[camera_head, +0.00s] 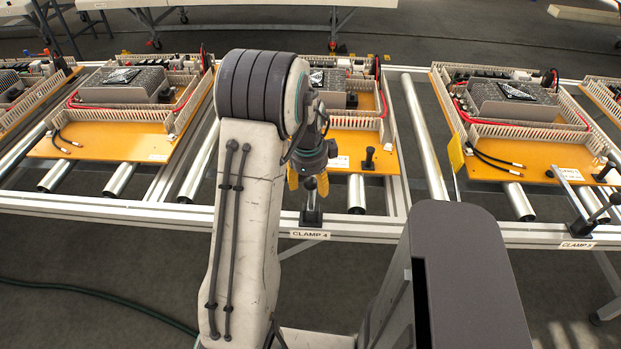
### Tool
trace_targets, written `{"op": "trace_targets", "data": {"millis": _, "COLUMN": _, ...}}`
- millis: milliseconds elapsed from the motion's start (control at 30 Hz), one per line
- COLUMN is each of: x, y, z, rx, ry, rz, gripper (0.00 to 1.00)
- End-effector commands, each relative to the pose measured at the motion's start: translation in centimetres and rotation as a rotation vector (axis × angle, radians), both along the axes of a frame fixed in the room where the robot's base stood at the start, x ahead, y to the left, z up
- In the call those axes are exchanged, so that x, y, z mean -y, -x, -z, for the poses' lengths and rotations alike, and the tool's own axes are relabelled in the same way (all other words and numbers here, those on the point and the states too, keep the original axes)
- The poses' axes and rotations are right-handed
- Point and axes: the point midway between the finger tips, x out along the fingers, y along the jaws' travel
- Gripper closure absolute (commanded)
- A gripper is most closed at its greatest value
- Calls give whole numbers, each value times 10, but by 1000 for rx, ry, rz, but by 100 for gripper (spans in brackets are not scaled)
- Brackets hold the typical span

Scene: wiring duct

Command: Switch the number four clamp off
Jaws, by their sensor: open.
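The number four clamp (311,215) sits on the front rail of the conveyor, above a white label reading "CLAMP 4" (310,235). Its base is dark, and a greenish upright part rises from it to between my fingers. My gripper (308,184) points down just above this clamp, with yellow fingertips either side of the upright part. The fingers look apart, and I cannot tell whether they touch it. My arm hides part of the board behind and some of the clamp's upper end.
Orange boards with wiring ducts lie on the conveyor: one left (100,140), one behind my gripper (345,145), one right (540,155). Another clamp (588,222) with its own label (577,245) stands at right. A black knob (369,156) stands on the middle board. A green hose (100,297) lies on the floor.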

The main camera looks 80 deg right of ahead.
Motion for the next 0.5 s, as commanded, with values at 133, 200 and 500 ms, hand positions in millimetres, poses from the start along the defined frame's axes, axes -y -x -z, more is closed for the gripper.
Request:
{"op": "trace_targets", "data": {"millis": 133, "x": 1, "y": 0, "z": 8, "rx": 0, "ry": -2, "rz": 0, "gripper": 40}}
{"op": "trace_targets", "data": {"millis": 200, "x": 1, "y": 0, "z": 11, "rx": 0, "ry": -3, "rz": 0, "gripper": 40}}
{"op": "trace_targets", "data": {"millis": 500, "x": 2, "y": 0, "z": 14, "rx": 0, "ry": 0, "rz": -1, "gripper": 40}}
